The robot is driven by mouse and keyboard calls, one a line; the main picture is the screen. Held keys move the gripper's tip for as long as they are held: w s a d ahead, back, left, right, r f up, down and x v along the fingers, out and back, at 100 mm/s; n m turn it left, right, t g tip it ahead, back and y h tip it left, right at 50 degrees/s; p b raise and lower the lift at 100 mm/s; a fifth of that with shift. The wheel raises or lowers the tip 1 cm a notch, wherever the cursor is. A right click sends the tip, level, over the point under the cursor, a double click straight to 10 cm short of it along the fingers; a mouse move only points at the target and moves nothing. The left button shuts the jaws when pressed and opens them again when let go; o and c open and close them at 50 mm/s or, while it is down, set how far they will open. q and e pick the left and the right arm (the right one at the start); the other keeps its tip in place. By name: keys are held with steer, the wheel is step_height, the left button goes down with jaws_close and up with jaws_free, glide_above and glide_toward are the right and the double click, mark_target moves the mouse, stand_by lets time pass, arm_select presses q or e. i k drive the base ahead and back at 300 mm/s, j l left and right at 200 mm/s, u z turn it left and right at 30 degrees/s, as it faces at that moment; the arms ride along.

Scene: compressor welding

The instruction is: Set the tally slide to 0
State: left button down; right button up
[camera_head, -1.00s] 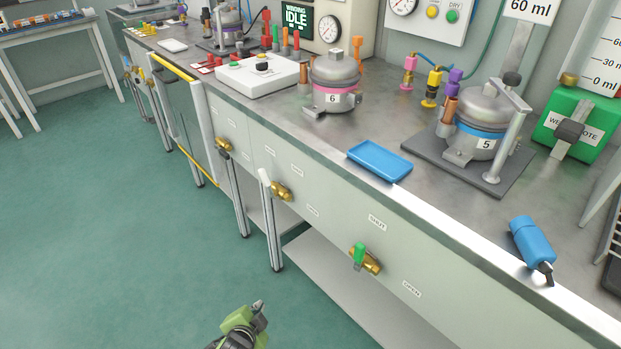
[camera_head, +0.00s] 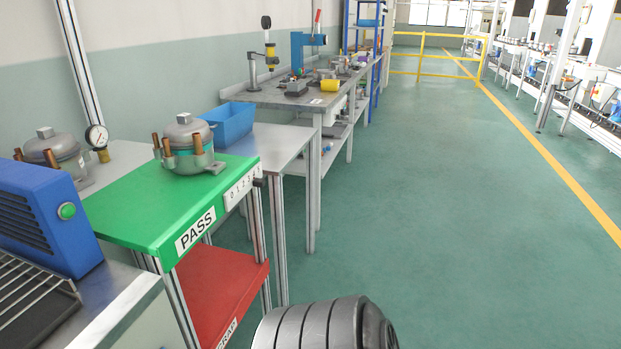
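The tally strip (camera_head: 241,188) is a white number scale on the front edge of the green PASS table (camera_head: 120,215). Its digits start with 0 at the left and rise to the right. A small dark knob (camera_head: 258,182), which looks like the tally slide, sits at the right end of the strip, away from 0. The last digit beside it is too small to read surely. Neither gripper is in view. Only a dark ribbed part of my own arm shows at the bottom, apart from the strip.
A grey compressor (camera_head: 187,146) stands on the green top. A red shelf (camera_head: 215,285) lies below. A blue box with a green button (camera_head: 45,218) is at the left. A blue bin (camera_head: 230,122) stands behind. The green floor to the right is clear.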

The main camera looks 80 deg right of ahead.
mark_target(257, 182)
steer(key=z, duration=0.45)
steer(key=i+z, duration=0.1)
steer(key=z, duration=0.85)
steer(key=i+z, duration=0.1)
steer(key=z, duration=0.8)
